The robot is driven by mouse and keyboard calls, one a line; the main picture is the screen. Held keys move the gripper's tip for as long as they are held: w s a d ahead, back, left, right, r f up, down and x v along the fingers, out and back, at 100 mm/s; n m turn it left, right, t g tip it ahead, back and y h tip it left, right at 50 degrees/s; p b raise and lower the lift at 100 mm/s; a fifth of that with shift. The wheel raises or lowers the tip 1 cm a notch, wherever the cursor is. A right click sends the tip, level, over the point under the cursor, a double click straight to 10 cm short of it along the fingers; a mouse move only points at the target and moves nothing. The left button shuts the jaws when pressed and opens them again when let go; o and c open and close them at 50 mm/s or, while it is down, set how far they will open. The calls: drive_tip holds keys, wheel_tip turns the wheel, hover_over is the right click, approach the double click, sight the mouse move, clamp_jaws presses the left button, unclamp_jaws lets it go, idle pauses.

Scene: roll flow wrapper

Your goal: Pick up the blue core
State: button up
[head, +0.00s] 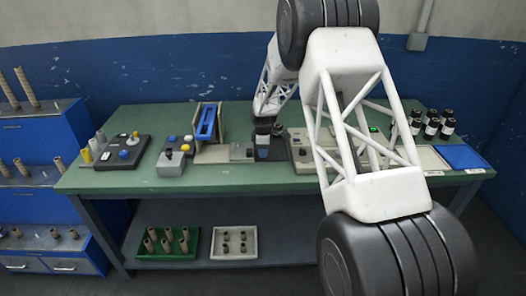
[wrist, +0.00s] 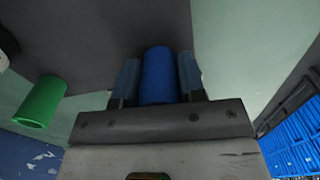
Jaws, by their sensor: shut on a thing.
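The blue core (wrist: 158,72) is a plain blue cylinder in the wrist view, between the two fingers of my gripper (wrist: 158,66). The fingers are shut on it, one on each side. Its near end is hidden behind the gripper body. A green core (wrist: 42,101) lies to the left in the wrist view, apart from the gripper. In the head view my arm reaches over the bench (head: 130,182) to its middle. The gripper there is small and partly hidden, and I cannot make out the blue core.
A dark button box (head: 122,153) and a grey one (head: 171,164) stand left on the bench, beside an upright blue-framed part (head: 206,121). Dark bottles (head: 432,125) and a blue tray (head: 462,157) stand right. Green (head: 140,245) and white (head: 234,243) trays sit on the lower shelf.

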wheel_tip(320, 180, up, 3)
drive_tip(key=shift+f, duration=0.15)
drive_tip(key=shift+s+r, duration=0.2)
drive_tip(key=shift+r, duration=0.1)
drive_tip(key=s, duration=0.5)
drive_tip(key=s+d+r, duration=0.1)
drive_tip(key=s, duration=0.4)
drive_tip(key=s+d, duration=0.1)
drive_tip(key=s, duration=0.4)
drive_tip(key=shift+s+d+r, duration=0.15)
drive_tip(key=shift+s, duration=0.1)
drive_tip(key=shift+w+d, duration=0.1)
drive_tip(key=shift+w, duration=0.05)
drive_tip(key=shift+w+d+r+m, duration=0.35)
drive_tip(key=shift+w+d+r, duration=1.05)
drive_tip(key=shift+w+d, duration=2.4)
drive_tip(key=shift+w+d+r+m, duration=0.3)
drive_tip(key=shift+w+d+r, duration=1.1)
drive_tip(key=shift+w+d, duration=2.45)
drive_tip(key=shift+w+d+r+m, duration=0.35)
drive_tip(key=shift+w+d+r, duration=1.65)
drive_tip(key=shift+w, duration=3)
drive_tip(key=shift+d+f, duration=0.6)
drive_tip(key=shift+f, duration=0.25)
